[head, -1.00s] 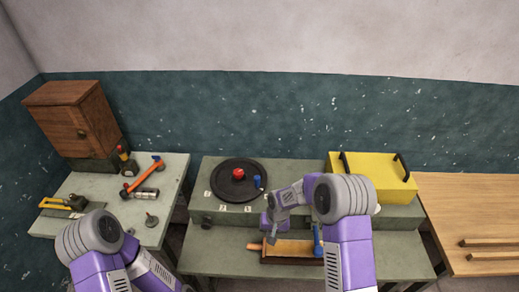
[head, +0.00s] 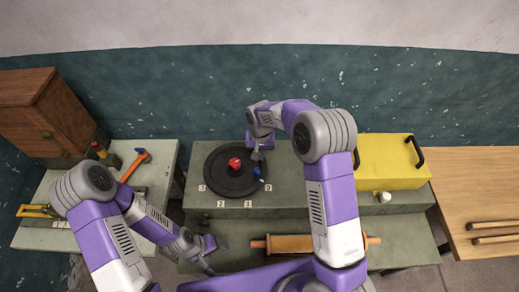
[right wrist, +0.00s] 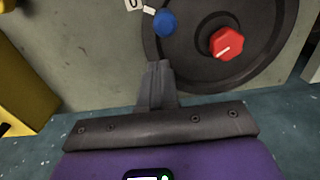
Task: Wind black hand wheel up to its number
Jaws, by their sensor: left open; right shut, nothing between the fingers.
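The black hand wheel (head: 218,182) lies flat on the raised bench in the head view. It has a red hub (head: 235,163) and a blue knob (head: 257,172) near its right rim. Small number labels stand along its front edge, among them a 1 (head: 248,204), a 2 (head: 221,204) and a 3 (head: 202,188). In the right wrist view, the red hub (right wrist: 226,42) bears a white mark, and a 0 label (right wrist: 133,4) is beside the blue knob (right wrist: 165,22). My right gripper (right wrist: 158,75) is shut and empty, close to the knob but apart from it. My left gripper (head: 209,255) is open, low in front of the bench.
A yellow box (head: 385,163) with black handles stands right of the wheel. A wooden roller-like piece (head: 285,243) lies on the lower bench, partly behind my right arm. A side table (head: 160,170) with tools is at left, a wooden table (head: 475,195) at right.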

